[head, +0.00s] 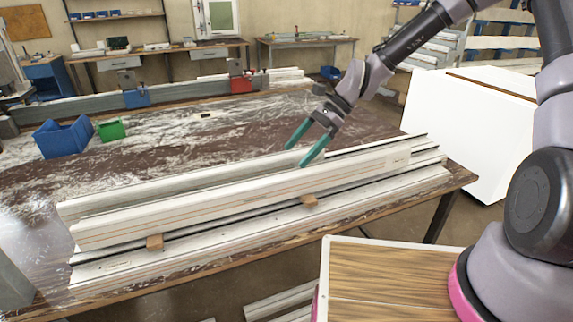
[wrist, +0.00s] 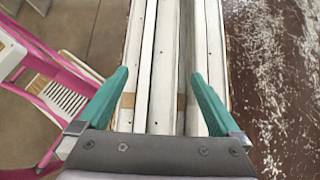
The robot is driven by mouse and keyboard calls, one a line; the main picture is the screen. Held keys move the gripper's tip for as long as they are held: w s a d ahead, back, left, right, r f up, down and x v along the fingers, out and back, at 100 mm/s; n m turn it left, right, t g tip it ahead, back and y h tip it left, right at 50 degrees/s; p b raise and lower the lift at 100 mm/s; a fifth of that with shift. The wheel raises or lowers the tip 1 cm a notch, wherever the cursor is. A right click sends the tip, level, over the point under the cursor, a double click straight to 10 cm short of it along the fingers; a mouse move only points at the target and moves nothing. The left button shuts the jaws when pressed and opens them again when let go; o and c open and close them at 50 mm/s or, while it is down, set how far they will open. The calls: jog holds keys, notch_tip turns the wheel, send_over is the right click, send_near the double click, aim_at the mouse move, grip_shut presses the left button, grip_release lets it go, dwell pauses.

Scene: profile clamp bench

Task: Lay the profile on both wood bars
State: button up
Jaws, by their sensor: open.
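A long white profile (head: 230,198) with thin brown lines lies along the front of the bench. The ends of two wood bars, a left one (head: 155,242) and a right one (head: 309,200), stick out from under its front side, and it appears to rest across both.
Other white profiles lie beneath (head: 200,243) and behind (head: 130,195) it on the bench (head: 150,172). A blue bin (head: 62,138) and a green bin (head: 111,131) stand at the back left. A blue clamp (head: 136,97) and a red clamp (head: 241,83) stand further back.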

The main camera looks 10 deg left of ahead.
jog(key=shift+v, duration=0.95)
jog(key=w+d+r+n+t+h, duration=0.1)
jog(key=d+r+n+t+h, duration=0.15)
jog(key=d+r, duration=0.4)
jog(key=d+r+n+t+h, duration=0.2)
jog(key=d+r+t+h, duration=0.15)
jog(key=d, duration=0.65)
jog(key=s+d+r+n+t, duration=0.1)
jog(key=s+d+r+t, duration=0.2)
jog(key=s+d+r, duration=0.2)
jog(key=s+d+r+n+t, duration=0.2)
jog(key=s+d+r, duration=0.4)
jog(key=d+r, duration=0.3)
notch_tip(320, 180, up, 3)
jog(key=shift+r+t, duration=0.1)
jog(key=shift+t, duration=0.3)
